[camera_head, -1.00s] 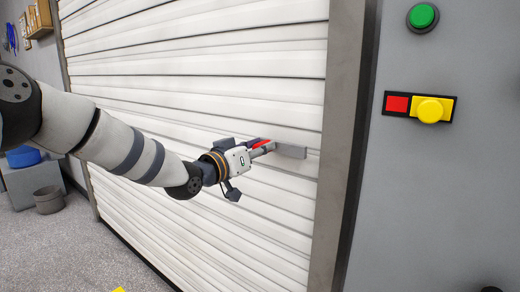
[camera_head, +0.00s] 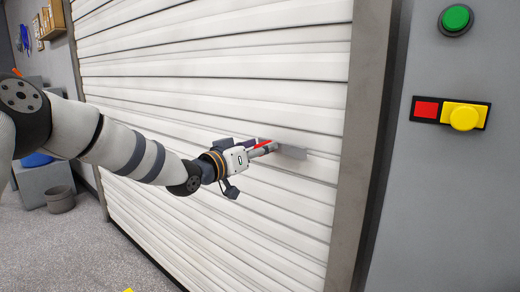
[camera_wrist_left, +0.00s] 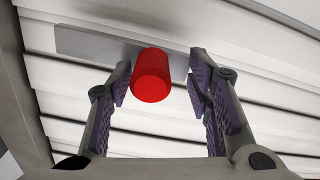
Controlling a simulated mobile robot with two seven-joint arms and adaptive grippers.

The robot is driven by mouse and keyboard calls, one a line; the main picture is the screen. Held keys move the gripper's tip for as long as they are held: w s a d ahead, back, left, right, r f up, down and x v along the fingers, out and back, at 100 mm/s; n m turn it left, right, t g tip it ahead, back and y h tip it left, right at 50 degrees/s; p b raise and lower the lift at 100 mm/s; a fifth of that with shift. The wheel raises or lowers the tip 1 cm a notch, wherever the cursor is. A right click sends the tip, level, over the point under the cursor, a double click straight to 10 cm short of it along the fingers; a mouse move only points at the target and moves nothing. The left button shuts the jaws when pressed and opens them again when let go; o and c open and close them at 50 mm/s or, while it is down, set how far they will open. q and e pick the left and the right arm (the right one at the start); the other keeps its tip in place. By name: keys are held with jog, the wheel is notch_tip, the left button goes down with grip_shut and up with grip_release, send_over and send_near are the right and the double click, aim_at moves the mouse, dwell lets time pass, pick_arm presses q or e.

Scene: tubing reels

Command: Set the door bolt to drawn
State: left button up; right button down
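The door bolt is a flat grey bar (camera_head: 293,153) on the white roller shutter, with a red knob (camera_head: 262,144). The bar's right end stands apart from the shutter's grey side post. My left gripper (camera_head: 268,148) is at the knob, its arm coming in from the left. In the left wrist view the round red knob (camera_wrist_left: 151,78) sits between the open fingers (camera_wrist_left: 158,82). The left finger is very near the knob; I cannot tell whether it touches. A clear gap shows on the right. The grey bar (camera_wrist_left: 95,45) runs behind the knob. My right gripper is not in view.
The grey side post (camera_head: 360,150) stands right of the shutter. The wall beyond it carries a green button (camera_head: 456,18) and a red-and-yellow panel (camera_head: 450,113). A grey bucket (camera_head: 60,200) stands at the far left. The floor before the shutter looks mostly clear.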

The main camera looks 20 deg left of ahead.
pick_arm(q)
jog(key=shift+s+d, duration=0.1)
jog(key=v, duration=1.2)
